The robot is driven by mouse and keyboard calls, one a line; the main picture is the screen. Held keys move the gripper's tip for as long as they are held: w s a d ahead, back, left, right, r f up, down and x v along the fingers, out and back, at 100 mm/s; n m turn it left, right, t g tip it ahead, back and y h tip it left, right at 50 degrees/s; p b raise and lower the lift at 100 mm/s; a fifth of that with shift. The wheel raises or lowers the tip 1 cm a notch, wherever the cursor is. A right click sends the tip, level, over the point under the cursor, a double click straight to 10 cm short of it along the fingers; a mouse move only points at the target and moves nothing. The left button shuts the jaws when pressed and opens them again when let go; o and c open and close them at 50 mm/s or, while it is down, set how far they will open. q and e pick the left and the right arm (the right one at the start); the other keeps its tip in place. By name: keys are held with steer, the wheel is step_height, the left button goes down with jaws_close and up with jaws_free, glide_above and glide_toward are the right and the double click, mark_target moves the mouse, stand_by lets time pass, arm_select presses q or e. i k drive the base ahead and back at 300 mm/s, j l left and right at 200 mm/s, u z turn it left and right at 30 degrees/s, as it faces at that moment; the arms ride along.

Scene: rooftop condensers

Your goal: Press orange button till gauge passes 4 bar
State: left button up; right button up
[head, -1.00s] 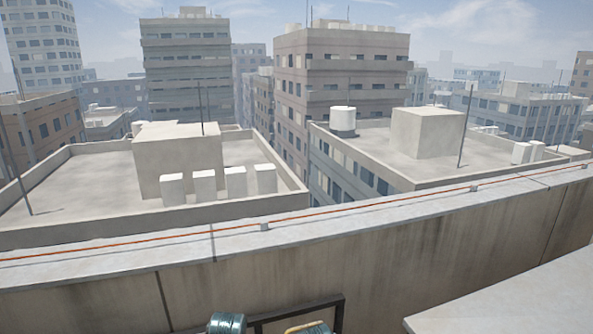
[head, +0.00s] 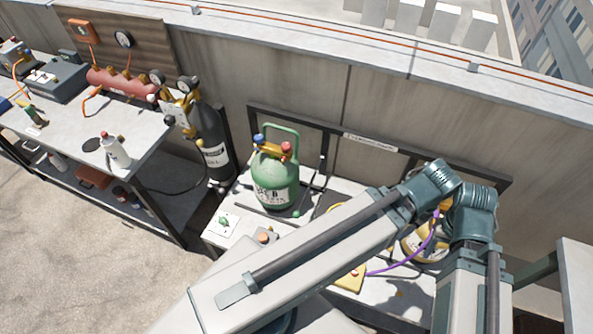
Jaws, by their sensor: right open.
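A small orange-red button (head: 265,237) sits on a grey box on the low bench, just beyond my right arm's link. A round gauge (head: 123,39) hangs on the brown board at the far left, beside an orange box (head: 83,31). Two more gauges, one of them dark-rimmed (head: 187,84), sit near the dark cylinder's top. All readings are too small to make out. My right arm bends across the front and covers part of the bench. Its gripper is open, but I cannot make out its fingertips. My left gripper is not in view.
A green cylinder (head: 275,178) stands on the low bench (head: 326,190), left of a purple hose (head: 404,261). A dark cylinder (head: 212,145) stands between it and the left workbench (head: 74,132). A white bottle (head: 116,152) stands there. The parapet (head: 295,85) closes the back; the left floor is clear.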

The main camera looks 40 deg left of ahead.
mark_target(262, 237)
steer(key=k+u, duration=0.1)
steer(key=u, duration=0.3)
steer(key=k+u, duration=0.1)
steer(key=u, duration=0.3)
steer(key=j+u, duration=0.1)
steer(key=u, duration=0.3)
steer(key=k+j+u, duration=0.1)
steer(key=u, duration=0.3)
